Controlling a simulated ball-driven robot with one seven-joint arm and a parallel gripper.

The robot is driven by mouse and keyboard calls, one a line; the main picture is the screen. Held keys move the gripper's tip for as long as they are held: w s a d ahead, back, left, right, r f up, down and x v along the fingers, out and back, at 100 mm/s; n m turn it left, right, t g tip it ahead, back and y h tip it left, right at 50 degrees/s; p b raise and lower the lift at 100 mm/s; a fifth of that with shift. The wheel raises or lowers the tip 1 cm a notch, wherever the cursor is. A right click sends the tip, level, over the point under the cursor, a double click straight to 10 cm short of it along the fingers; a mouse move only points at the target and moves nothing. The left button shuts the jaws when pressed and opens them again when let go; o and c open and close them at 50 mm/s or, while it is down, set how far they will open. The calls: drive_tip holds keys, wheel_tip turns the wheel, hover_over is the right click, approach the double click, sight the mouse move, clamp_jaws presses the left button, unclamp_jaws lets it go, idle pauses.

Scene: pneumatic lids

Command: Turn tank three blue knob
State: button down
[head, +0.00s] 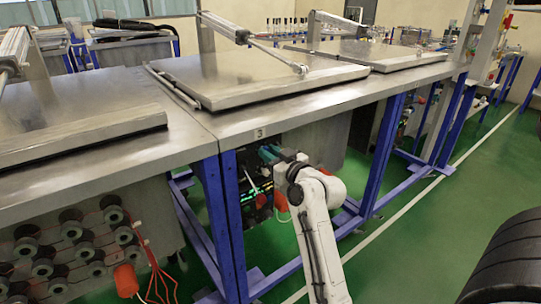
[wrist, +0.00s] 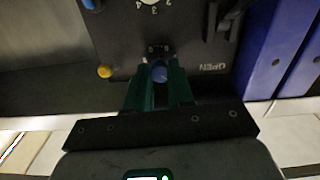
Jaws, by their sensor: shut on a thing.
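The blue knob (wrist: 159,72) is on a dark control panel (wrist: 185,35) in the middle of the wrist view. My gripper (wrist: 159,76) has its two green fingers on either side of the knob and is shut on it. Part of the knob is hidden between the fingers. In the head view my gripper (head: 268,153) reaches under the bench edge marked 3 (head: 259,133). The knob itself cannot be made out there, as the arm covers much of the panel.
On the panel are a yellow knob (wrist: 105,71), a numbered dial (wrist: 149,5) and a dark lever (wrist: 215,22). Blue frame legs (wrist: 273,45) stand close on the right. Green floor (head: 420,225) is open to the right.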

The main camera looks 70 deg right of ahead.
drive_tip(key=shift+f, duration=0.2)
drive_tip(key=c, duration=1)
unclamp_jaws()
drive_tip(key=shift+r, duration=0.1)
drive_tip(key=shift+s, duration=0.1)
drive_tip(key=v, duration=1)
drive_tip(key=shift+s+a, duration=0.25)
drive_tip(key=shift+a, duration=0.05)
